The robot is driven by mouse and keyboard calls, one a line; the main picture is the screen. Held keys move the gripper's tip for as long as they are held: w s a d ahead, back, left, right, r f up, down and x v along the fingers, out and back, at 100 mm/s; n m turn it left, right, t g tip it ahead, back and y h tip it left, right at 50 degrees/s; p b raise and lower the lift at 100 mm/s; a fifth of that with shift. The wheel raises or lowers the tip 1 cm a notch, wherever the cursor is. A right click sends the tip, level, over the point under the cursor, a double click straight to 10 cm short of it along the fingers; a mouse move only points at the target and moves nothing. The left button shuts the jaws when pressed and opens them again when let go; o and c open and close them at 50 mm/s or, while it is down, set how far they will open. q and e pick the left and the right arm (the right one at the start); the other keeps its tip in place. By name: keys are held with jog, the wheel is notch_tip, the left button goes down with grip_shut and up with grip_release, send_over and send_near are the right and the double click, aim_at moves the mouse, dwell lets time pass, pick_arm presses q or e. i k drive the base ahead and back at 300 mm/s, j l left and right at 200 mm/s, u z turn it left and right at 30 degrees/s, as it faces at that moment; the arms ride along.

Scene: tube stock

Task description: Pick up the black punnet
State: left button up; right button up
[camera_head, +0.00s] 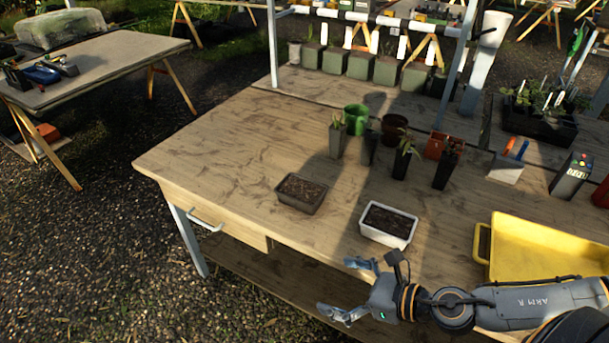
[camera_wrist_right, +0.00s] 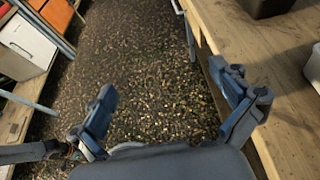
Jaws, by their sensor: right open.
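The black punnet (camera_head: 302,193), a small dark rectangular tub filled with brown soil, stands upright on the wooden table near its front edge. In the right wrist view only its lower part (camera_wrist_right: 268,7) shows, cut off at the top edge. My right gripper (camera_head: 342,289) is open and empty at the table's front edge, nearer to me than the punnet and apart from it. In the right wrist view its spread fingers (camera_wrist_right: 165,88) have gravel ground and the table side behind them. My left gripper is in neither view.
A white punnet (camera_head: 388,227) with dark soil stands right of the black one. A yellow tray (camera_head: 545,250) lies at the right. Potted seedlings (camera_head: 337,138) and a green pot (camera_head: 356,118) stand behind. The wooden table (camera_head: 225,140) is bare left of the black punnet.

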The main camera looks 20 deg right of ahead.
aim_at(303, 193)
jog(key=i+l, duration=0.65)
jog(key=i, duration=0.15)
